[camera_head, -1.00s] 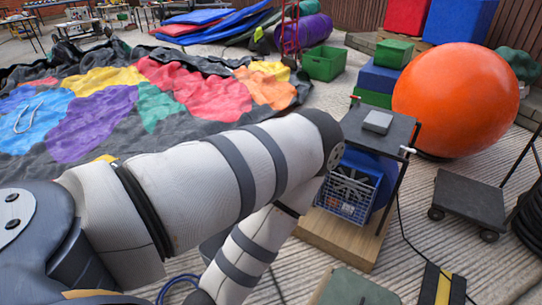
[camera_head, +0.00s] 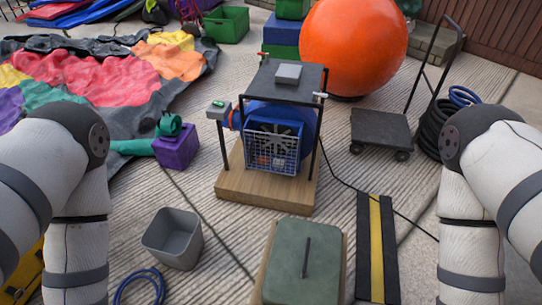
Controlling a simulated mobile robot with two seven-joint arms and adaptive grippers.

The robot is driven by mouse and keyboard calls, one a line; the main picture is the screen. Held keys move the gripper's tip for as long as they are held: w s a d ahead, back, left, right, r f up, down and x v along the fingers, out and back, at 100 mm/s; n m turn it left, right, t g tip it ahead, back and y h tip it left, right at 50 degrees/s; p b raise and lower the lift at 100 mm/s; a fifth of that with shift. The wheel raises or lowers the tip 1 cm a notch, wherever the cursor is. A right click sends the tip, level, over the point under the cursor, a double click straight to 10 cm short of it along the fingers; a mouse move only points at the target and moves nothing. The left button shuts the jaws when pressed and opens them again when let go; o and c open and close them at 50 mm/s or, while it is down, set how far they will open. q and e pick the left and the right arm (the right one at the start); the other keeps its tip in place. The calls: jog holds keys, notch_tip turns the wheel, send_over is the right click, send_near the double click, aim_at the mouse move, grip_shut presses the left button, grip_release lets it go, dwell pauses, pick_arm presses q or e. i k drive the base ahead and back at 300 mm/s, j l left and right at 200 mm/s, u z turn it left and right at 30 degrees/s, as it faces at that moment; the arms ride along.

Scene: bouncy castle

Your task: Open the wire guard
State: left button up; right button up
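The wire guard (camera_head: 255,147) is a pale square grid upright on the near face of a blue blower (camera_head: 306,128). It stands in front of the dark fan opening and looks closed, though its edges are too small to be sure. The blower sits on a wooden base (camera_head: 245,193) under a dark frame top (camera_head: 270,79). My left arm comes in at the left and my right arm at the right, both well apart from the guard. Both grippers are outside the picture, below its bottom edge.
A green-grey lidded box (camera_head: 303,260) and a black-yellow cable ramp (camera_head: 377,240) lie in front of the blower. A grey bin (camera_head: 172,238) and a purple block (camera_head: 177,147) stand left. A cart (camera_head: 381,130) stands right, an orange ball (camera_head: 352,45) behind.

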aim_at(270, 157)
jog(key=j+z, duration=0.45)
jog(key=j, duration=0.15)
jog(key=i+j+z, duration=0.1)
jog(key=j+z, duration=0.75)
jog(key=j, duration=0.2)
